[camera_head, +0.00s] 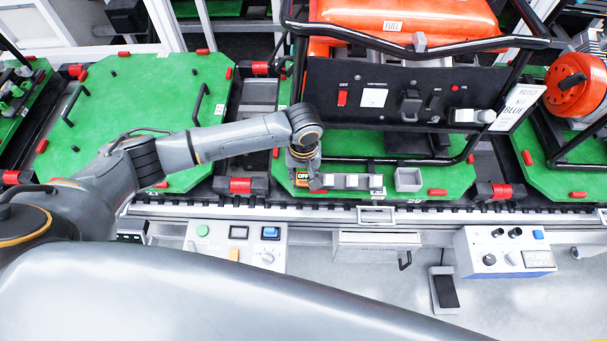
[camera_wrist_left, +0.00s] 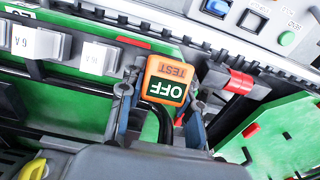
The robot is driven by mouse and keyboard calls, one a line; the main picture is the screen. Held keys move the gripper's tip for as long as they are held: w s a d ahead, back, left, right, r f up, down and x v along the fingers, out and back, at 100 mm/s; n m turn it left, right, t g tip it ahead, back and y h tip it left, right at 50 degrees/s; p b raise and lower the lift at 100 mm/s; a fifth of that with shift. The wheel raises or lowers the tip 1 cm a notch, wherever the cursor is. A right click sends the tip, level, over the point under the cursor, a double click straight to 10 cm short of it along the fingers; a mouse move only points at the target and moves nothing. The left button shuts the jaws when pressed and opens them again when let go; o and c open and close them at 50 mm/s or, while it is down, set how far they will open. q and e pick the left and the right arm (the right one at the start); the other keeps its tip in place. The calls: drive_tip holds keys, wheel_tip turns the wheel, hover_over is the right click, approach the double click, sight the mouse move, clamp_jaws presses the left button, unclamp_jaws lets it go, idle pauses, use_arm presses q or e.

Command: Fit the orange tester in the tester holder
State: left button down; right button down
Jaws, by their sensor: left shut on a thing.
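My left gripper (camera_head: 303,180) is at the front edge of a green pallet (camera_head: 460,180), shut on the orange tester (camera_head: 302,175). In the left wrist view the tester (camera_wrist_left: 165,82) has an orange frame and a green face reading OFF and TEST. It sits between the two fingers (camera_wrist_left: 160,115). A row of grey blocks with white labels (camera_head: 352,181) lies just right of the gripper; these blocks (camera_wrist_left: 98,58) also show in the wrist view. An open grey box (camera_head: 408,180) stands at the row's right end. I cannot tell which of these is the tester holder. My right gripper is out of view.
An orange generator with a black frame and control panel (camera_head: 380,95) stands on the same pallet, close behind the gripper. Another green pallet (camera_head: 150,95) is to the left. Control boxes (camera_head: 235,240) (camera_head: 505,250) line the conveyor's near side. Red stops (camera_head: 240,186) sit between pallets.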

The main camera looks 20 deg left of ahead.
use_arm(q)
drive_tip(key=c, duration=0.8)
unclamp_jaws()
drive_tip(key=shift+c, duration=0.2)
drive_tip(key=r, duration=1.2)
drive_tip(key=shift+s, duration=0.2)
drive_tip(key=shift+f, duration=0.1)
